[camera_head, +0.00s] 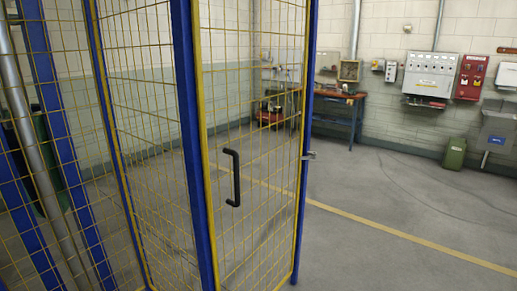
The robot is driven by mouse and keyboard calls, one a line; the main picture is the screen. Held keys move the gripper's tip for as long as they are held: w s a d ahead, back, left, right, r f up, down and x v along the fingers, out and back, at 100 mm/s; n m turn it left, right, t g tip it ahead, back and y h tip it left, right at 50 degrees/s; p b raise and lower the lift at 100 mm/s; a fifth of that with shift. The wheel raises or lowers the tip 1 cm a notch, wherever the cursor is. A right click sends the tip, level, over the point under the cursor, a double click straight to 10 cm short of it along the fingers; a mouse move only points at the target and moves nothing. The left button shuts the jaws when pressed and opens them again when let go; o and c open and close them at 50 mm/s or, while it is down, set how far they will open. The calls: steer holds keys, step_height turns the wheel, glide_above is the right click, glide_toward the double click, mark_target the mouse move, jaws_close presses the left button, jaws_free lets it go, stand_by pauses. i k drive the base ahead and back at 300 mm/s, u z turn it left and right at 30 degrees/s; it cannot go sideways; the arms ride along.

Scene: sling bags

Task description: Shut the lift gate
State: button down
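The lift gate (252,215) is a yellow-framed panel of yellow wire mesh in the middle of the camera_head view. A black pull handle (235,178) stands upright on it, nearer its left side. A thick blue post (190,120) runs along its left edge and a thinner blue upright (307,90) along its right edge. A small metal fitting (310,155) sticks out from the right upright. I cannot tell for certain whether the gate is fully shut against its post. My gripper is not in view.
More blue-framed mesh (145,130) and a grey pole (35,150) stand at the left. Open floor (400,210) with a yellow line lies at the right. A blue workbench (335,100), a green bin (454,154) and wall-mounted electrical boxes (430,75) are at the back.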

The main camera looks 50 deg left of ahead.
mark_target(195, 22)
steer(key=i, duration=2)
steer(key=u, duration=3.25)
